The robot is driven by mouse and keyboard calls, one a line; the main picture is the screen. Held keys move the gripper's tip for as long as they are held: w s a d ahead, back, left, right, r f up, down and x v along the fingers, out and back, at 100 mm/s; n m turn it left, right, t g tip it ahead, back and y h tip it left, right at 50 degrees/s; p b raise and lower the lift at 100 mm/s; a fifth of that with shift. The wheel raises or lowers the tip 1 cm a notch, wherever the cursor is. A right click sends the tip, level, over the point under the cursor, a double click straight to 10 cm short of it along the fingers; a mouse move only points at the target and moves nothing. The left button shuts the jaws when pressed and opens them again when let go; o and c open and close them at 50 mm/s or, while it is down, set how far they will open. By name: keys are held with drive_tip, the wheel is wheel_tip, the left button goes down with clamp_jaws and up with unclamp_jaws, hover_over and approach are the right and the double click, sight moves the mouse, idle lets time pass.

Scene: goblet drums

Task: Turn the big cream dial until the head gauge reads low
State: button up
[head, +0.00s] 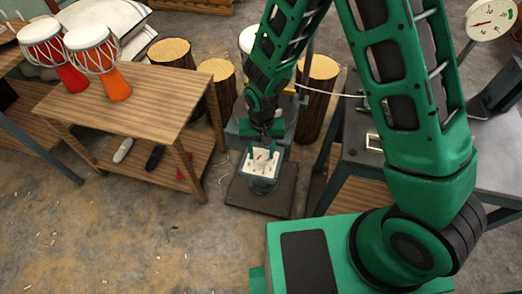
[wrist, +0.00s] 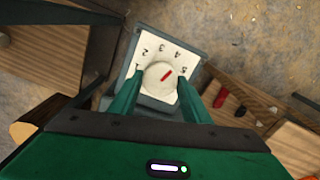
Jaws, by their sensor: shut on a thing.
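The cream dial (wrist: 158,83) is a round knob with a red pointer line, set on a pale numbered plate (wrist: 162,52). In the wrist view the red line points to the upper right, toward the higher numerals. My gripper (wrist: 160,88) has one finger on each side of the dial and is shut on it. In the head view my gripper (head: 264,138) comes down over the plate (head: 257,163), partly hiding the dial. The round white gauge (head: 490,18) stands at the top right with a red needle; its numbers are too small to read.
A wooden table (head: 140,100) at the left bears two goblet drums, one red (head: 70,77) and one orange (head: 115,85). Its lower shelf holds small items. Log stumps (head: 217,72) stand behind, and a grey-topped bench (head: 350,175) is at the right. The front-left floor is clear.

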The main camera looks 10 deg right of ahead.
sight(262, 153)
drive_tip(key=shift+w, duration=0.1)
drive_tip(key=o, duration=1)
drive_tip(key=shift+o, duration=0.2)
drive_tip(key=shift+r, duration=0.1)
wheel_tip(262, 153, up, 11)
drive_tip(key=shift+f, duration=0.2)
drive_tip(key=shift+d, duration=0.15)
